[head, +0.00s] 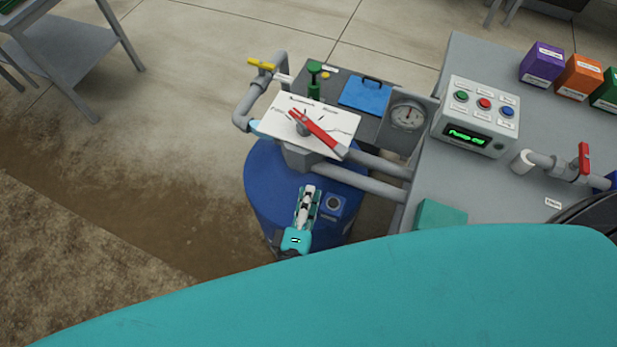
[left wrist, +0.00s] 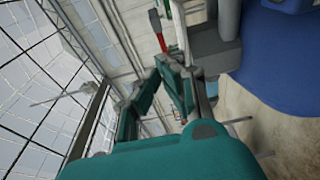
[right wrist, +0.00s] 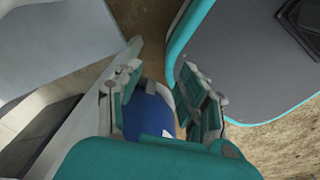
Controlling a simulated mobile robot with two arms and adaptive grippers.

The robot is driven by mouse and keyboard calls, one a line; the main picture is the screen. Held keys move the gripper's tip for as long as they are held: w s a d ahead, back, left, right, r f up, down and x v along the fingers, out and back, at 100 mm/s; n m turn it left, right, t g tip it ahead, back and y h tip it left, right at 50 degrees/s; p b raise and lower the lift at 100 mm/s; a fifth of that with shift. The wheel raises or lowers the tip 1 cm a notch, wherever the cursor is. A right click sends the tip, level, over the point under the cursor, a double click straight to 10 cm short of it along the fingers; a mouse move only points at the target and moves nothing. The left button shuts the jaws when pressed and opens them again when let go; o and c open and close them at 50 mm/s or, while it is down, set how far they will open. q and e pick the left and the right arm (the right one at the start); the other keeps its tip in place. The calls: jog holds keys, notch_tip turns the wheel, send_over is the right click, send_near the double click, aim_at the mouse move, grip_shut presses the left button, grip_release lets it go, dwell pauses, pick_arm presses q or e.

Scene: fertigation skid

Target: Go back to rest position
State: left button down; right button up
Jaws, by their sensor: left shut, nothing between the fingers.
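My left gripper (head: 308,189) is over the blue drum (head: 262,190), in front of the white dial plate with the red lever (head: 318,131). Its fingers are together and hold nothing. In the left wrist view the closed fingers (left wrist: 160,70) point towards a red handle (left wrist: 156,32) and grey pipework, with no visible contact. My right gripper (right wrist: 160,70) shows only in the right wrist view. Its two fingers are apart with nothing between them; the blue drum (right wrist: 148,112) shows behind the gap.
A grey bench at right carries a control box (head: 478,115) reading "Pump Off", coloured boxes (head: 541,63) and a red-handled valve (head: 584,158). Grey pipes (head: 360,183), a gauge (head: 407,115) and a yellow-handled valve (head: 262,64) crowd the drum. Floor left of the drum is clear.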

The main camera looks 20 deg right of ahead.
pick_arm(q)
jog(key=s+a+f+m+g+y, duration=0.1)
jog(key=s+a+f+m+g, duration=0.3)
jog(key=f, duration=0.6)
jog(key=s+a+f+m+g+y, duration=0.15)
jog(key=a+f, duration=0.35)
jog(key=f, duration=0.5)
jog(key=s+a+f+m+g+y, duration=0.25)
jog(key=a+f, duration=0.25)
jog(key=f, duration=0.4)
jog(key=s+a+f+m+g+y, duration=0.2)
jog(key=s+a+f+m+g, duration=0.1)
jog(key=s+a+f, duration=0.4)
jog(key=s+a+f+m+g+y, duration=0.2)
jog(key=s+a+f, duration=0.5)
jog(key=s+a, duration=0.5)
jog(key=shift+s+f+m+g, duration=0.15)
jog(key=shift+f+m+g, duration=0.15)
jog(key=shift+m+g, duration=0.45)
pick_arm(e)
jog(key=shift+s+a+f, duration=0.2)
jog(key=shift+s+a, duration=0.1)
jog(key=shift+a, duration=0.05)
pick_arm(q)
jog(key=shift+d, duration=0.1)
